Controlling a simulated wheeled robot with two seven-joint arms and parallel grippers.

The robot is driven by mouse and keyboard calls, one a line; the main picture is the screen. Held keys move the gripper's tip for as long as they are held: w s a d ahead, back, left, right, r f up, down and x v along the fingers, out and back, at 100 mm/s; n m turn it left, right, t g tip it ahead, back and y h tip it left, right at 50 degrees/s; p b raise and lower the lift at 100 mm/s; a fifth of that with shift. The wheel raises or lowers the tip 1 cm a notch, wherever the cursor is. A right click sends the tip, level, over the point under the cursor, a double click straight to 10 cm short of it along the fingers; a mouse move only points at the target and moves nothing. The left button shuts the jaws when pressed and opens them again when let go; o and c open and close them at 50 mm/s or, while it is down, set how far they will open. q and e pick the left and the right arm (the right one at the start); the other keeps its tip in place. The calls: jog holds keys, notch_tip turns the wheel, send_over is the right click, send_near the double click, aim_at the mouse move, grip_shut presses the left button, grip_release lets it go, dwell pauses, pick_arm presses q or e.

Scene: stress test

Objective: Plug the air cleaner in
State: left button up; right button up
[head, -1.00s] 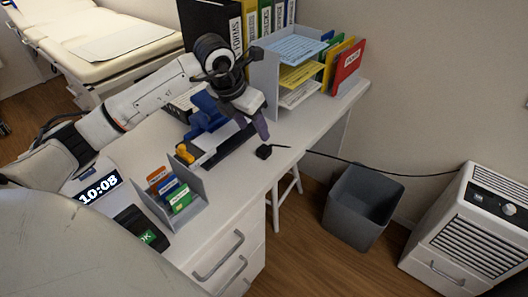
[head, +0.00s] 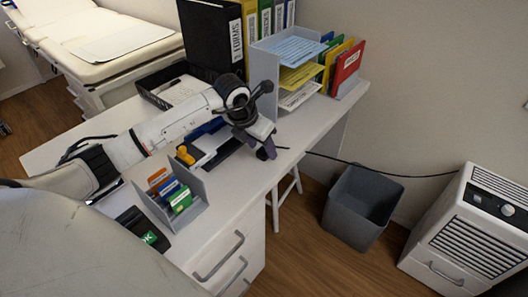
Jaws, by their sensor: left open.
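The air cleaner (head: 470,235) is a white box with dark louvres and a knob, standing on the floor at the far right. Its black cord (head: 345,160) runs left past the bin to the desk's right edge. The plug at the cord's end is hidden behind my left gripper (head: 265,154), whose fingers point down over the desk edge there. The left gripper is open; I cannot tell whether the plug lies between its fingers. A long dark object (head: 222,155), partly covered by my arm, lies on the desk; I cannot make out sockets. My right gripper is out of view.
A grey card holder (head: 188,208) stands near the front of the desk (head: 222,222). A yellow and a blue object sit behind it. A grey paper rack (head: 265,68) and binders stand at the back. A grey bin (head: 352,215) is on the floor.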

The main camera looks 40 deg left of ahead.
aim_at(263, 151)
pick_arm(q)
jog(key=shift+x, duration=0.85)
jog(key=c, duration=1.1)
jog(key=shift+r, duration=0.1)
notch_tip(263, 151, up, 10)
